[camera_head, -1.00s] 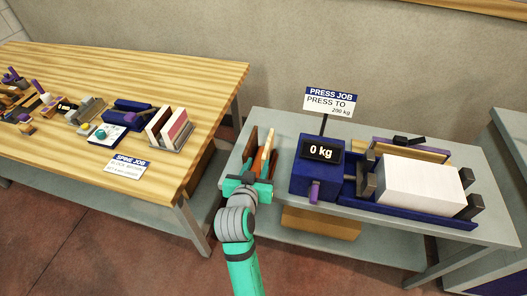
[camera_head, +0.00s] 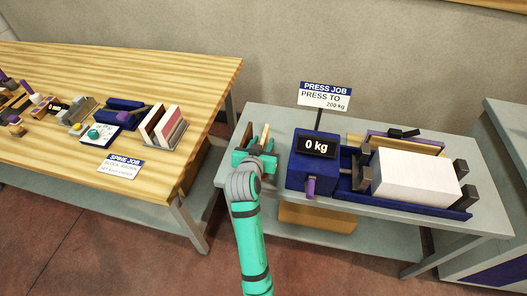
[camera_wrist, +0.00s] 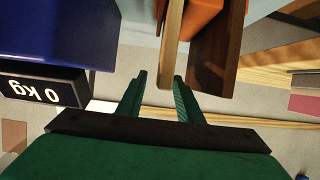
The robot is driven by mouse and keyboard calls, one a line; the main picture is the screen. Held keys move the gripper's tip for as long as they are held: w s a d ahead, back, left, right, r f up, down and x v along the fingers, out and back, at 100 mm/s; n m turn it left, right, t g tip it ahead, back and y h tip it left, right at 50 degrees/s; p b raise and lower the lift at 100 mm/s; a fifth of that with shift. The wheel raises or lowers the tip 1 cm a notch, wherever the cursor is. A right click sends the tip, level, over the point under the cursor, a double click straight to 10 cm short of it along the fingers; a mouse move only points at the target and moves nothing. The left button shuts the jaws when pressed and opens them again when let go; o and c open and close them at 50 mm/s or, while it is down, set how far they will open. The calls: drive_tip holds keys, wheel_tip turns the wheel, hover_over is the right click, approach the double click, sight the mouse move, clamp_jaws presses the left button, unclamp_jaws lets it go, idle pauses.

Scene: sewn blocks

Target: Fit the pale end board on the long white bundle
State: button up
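The long white bundle (camera_head: 415,178) lies in the blue press on the grey bench. A pale board (camera_head: 265,134) stands upright among boards at the bench's left end, mostly hidden by my gripper (camera_head: 254,158). In the wrist view, the pale board's narrow edge (camera_wrist: 172,40) is just beyond my fingertips, roughly in line with their gap. My gripper (camera_wrist: 161,76) is open with nothing between its fingers. I cannot tell whether the fingers touch any board.
The press's blue box with the "0 kg" display (camera_head: 317,147) stands right of my gripper, with a purple handle (camera_head: 310,187) in front. Dark clamp blocks (camera_head: 461,168) flank the bundle. A wooden table (camera_head: 150,75) with tools and a small book rack is at left.

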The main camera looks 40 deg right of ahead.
drive_tip(key=shift+x, duration=1.05)
drive_tip(key=shift+w+a, duration=0.1)
clamp_jaws()
drive_tip(key=shift+a, duration=0.1)
